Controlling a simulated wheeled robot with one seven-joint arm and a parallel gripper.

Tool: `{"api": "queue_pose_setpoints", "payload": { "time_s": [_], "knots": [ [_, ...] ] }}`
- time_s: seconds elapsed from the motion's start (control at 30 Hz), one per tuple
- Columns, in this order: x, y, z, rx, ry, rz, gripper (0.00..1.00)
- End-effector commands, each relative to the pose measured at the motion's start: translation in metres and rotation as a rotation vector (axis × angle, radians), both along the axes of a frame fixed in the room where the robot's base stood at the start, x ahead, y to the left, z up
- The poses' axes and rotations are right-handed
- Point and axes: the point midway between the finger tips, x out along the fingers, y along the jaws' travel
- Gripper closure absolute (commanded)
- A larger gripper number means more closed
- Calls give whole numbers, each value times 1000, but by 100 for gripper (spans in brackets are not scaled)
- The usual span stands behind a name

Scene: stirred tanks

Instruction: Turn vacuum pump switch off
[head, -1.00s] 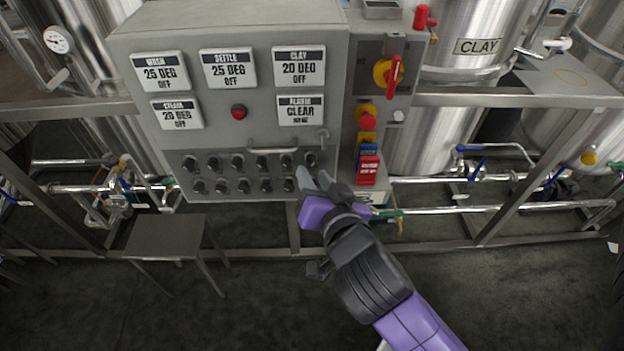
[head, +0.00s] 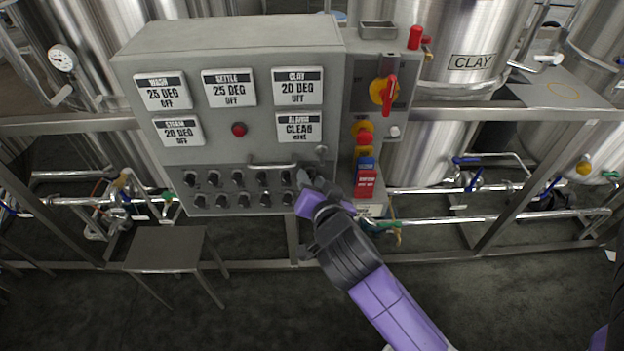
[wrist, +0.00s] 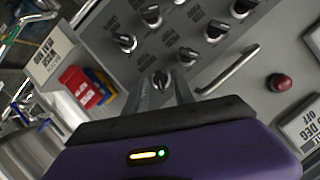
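The grey control panel (head: 235,145) carries two rows of black rotary knobs (head: 238,178) along its lower part. The labels beside the knobs are too small or too tilted to read, so I cannot tell which one is the vacuum pump switch. My gripper (head: 310,178) is at the right end of the knob rows and hides part of them. In the wrist view, the two grey fingers of my gripper (wrist: 162,92) are apart, with one knob (wrist: 160,80) showing between their tips. I cannot tell whether the fingers touch it. Several other knobs (wrist: 187,57) lie beyond.
A metal bar handle (wrist: 228,70) sticks out beside the knobs. A red lamp (head: 239,129) sits above them. To the right are a red rotary handle (head: 389,90) on yellow and red and blue blocks (head: 366,183). A small metal table (head: 165,248) stands below left.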

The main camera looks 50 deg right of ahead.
Motion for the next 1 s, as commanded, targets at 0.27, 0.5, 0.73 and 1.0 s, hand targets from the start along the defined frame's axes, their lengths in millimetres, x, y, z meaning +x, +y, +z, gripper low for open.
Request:
{"api": "queue_pose_setpoints", "payload": {
  "time_s": [0.27, 0.5, 0.73, 1.0],
  "knots": [
    [0, 0, 0, 0, 0, 0, 91],
    [0, 0, 0, -1, 1, 1, 100],
    [1, 1, 2, -27, 32, 0, 100],
    [2, 1, 4, -129, 165, 1, 100]
  ]
}}
